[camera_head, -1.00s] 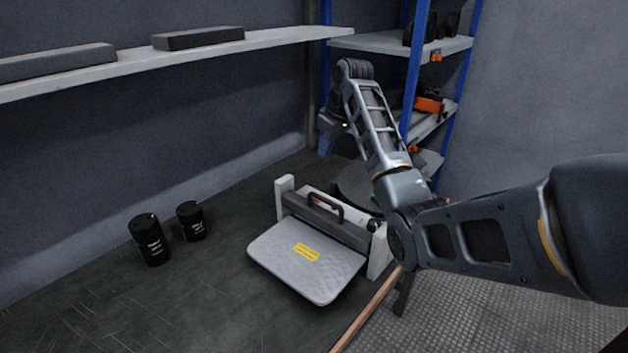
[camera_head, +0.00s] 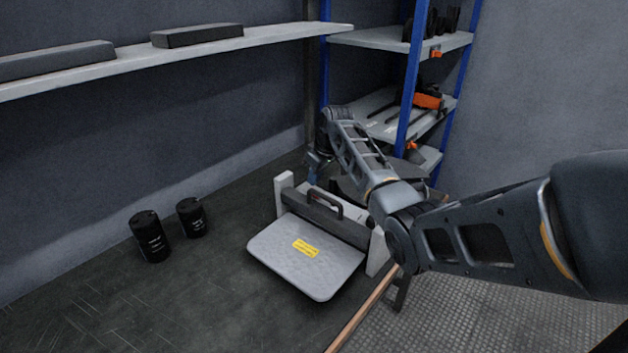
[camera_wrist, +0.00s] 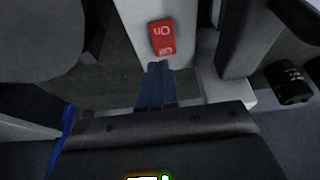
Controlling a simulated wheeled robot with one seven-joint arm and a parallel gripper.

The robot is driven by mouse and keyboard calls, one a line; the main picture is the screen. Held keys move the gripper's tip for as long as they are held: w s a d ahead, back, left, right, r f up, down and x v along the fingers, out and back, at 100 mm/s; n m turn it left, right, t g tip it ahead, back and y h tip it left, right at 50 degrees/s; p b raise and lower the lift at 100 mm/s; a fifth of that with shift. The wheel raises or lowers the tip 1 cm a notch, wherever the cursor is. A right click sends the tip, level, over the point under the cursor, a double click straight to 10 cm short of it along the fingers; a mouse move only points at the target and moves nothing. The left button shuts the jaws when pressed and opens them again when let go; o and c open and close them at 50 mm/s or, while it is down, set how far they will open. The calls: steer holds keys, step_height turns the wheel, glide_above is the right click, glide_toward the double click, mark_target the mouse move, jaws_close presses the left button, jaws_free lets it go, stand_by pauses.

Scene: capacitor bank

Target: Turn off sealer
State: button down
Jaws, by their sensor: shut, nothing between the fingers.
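The sealer (camera_head: 306,256) sits on the dark bench in the head view, with a grey plate, a yellow label and a black handle. In the wrist view its white body (camera_wrist: 138,22) carries a red switch (camera_wrist: 162,38) marked "On" and "Off". My gripper (camera_wrist: 155,66) is shut and empty, its blue-grey fingertips just short of the switch's "Off" end in that view. I cannot tell whether they touch it. The switch is hidden there.
Two black cans (camera_head: 150,237) stand on the bench left of the sealer. A wall shelf (camera_head: 282,34) with dark bars runs above. A blue-framed rack (camera_head: 411,75) stands behind my arm. The bench between cans and sealer is clear.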

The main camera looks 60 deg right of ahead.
steer(key=shift+x, duration=0.8)
steer(key=shift+s, duration=0.15)
steer(key=shift+f+g, duration=0.25)
steer(key=shift+g, duration=0.05)
steer(key=shift+s+a+r+p, duration=0.15)
steer(key=shift+s+r+p, duration=0.1)
steer(key=shift+s+p, duration=0.65)
steer(key=shift+w, duration=0.2)
